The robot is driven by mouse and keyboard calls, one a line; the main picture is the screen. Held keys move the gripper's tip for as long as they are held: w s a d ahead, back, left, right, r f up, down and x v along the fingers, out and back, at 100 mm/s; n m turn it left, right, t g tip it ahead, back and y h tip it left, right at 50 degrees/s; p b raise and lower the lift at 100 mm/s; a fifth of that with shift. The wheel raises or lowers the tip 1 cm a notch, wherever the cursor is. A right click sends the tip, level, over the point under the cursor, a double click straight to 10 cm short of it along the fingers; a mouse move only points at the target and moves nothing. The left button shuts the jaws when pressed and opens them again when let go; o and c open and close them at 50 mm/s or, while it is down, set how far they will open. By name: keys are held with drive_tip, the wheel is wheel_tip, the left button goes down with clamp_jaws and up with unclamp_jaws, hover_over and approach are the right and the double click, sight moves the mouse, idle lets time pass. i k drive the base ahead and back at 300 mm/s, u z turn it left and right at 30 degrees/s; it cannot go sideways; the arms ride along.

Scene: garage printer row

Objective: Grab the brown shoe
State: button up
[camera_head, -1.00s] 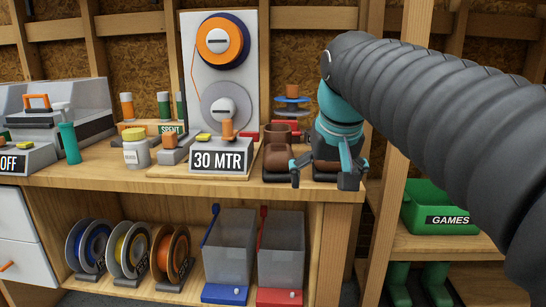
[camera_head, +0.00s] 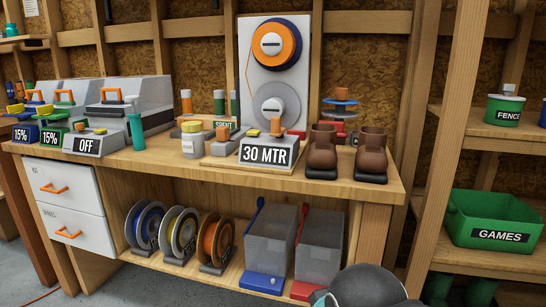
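Two brown shoes stand upright on the workbench (camera_head: 225,172) near its right end. The left brown shoe (camera_head: 323,148) is just right of the 30 MTR sign, and the right brown shoe (camera_head: 371,150) is beside it. Both have dark soles and nothing touches them from above. Only a dark rounded part of my arm with a bit of teal shows at the bottom edge, low and in front of the bench. My gripper's fingers are out of the picture.
A spool stand (camera_head: 309,60) with the 30 MTR sign (camera_head: 266,154) is left of the shoes. A small blue-and-red item (camera_head: 340,110) sits behind them. Bins (camera_head: 320,245) and spools fill the lower shelf. A green GAMES bin (camera_head: 505,220) stands at right.

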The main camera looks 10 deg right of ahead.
sight(322, 159)
drive_tip(key=u, duration=1.65)
drive_tip(key=i, duration=2.05)
drive_tip(key=z, duration=3.85)
